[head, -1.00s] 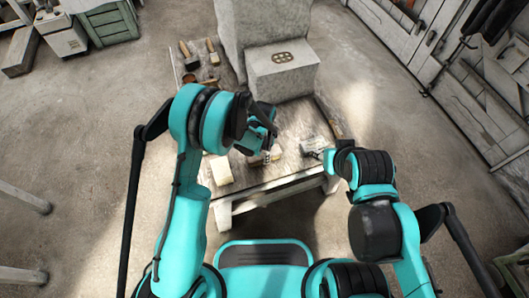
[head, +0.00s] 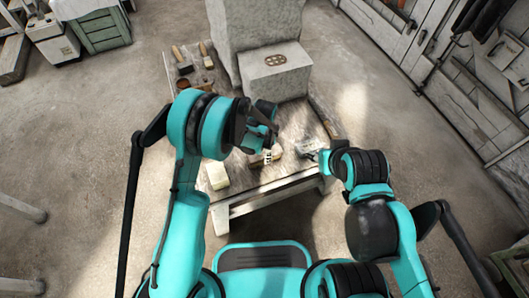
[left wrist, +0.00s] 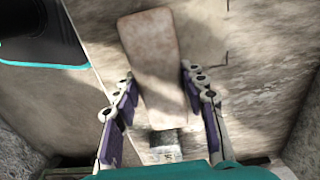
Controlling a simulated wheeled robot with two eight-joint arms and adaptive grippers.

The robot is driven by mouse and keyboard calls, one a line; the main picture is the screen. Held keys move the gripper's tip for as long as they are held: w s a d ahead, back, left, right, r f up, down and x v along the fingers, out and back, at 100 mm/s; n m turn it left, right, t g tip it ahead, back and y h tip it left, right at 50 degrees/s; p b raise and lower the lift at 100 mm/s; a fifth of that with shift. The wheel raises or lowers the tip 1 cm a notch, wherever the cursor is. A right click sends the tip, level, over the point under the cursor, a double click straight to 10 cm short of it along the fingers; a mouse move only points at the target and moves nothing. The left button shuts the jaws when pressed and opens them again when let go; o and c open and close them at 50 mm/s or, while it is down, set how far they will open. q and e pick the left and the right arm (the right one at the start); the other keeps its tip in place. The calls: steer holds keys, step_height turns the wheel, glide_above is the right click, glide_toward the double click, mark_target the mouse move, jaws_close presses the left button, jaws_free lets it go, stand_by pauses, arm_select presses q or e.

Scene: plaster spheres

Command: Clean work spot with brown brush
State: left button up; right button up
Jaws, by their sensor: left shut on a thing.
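My left gripper (head: 267,156) is low over the near part of the work table (head: 262,188). In the left wrist view its two fingers (left wrist: 160,112) stand on either side of a tan, flat, round-cornered block, which looks like the brown brush (left wrist: 153,58). The gripper is shut on it.
A pale yellowish block (head: 217,174) lies at the table's left front. A grey stone block (head: 277,80) stands before a taller one (head: 262,25) at the back. Brushes (head: 205,55) and a brown bowl (head: 184,84) lie back left. A long dark tool (head: 324,117) lies along the right edge.

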arm_select(q)
steer(key=shift+f, duration=0.65)
steer(key=shift+w+d, duration=0.2)
steer(key=shift+d, duration=0.35)
steer(key=shift+w+d, duration=0.15)
steer(key=shift+d, duration=0.4)
steer(key=shift+a, duration=0.1)
steer(key=shift+s+a, duration=0.25)
steer(key=shift+a, duration=0.45)
steer(key=shift+s+a, duration=0.2)
steer(key=shift+a, duration=0.45)
steer(key=shift+s+a, duration=0.25)
steer(key=shift+a, duration=0.45)
steer(key=shift+w+d, duration=0.25)
steer(key=shift+d, duration=0.45)
steer(key=shift+w+d, duration=0.2)
steer(key=shift+d, duration=0.55)
steer(key=shift+w+d, duration=0.25)
steer(key=shift+d, duration=0.45)
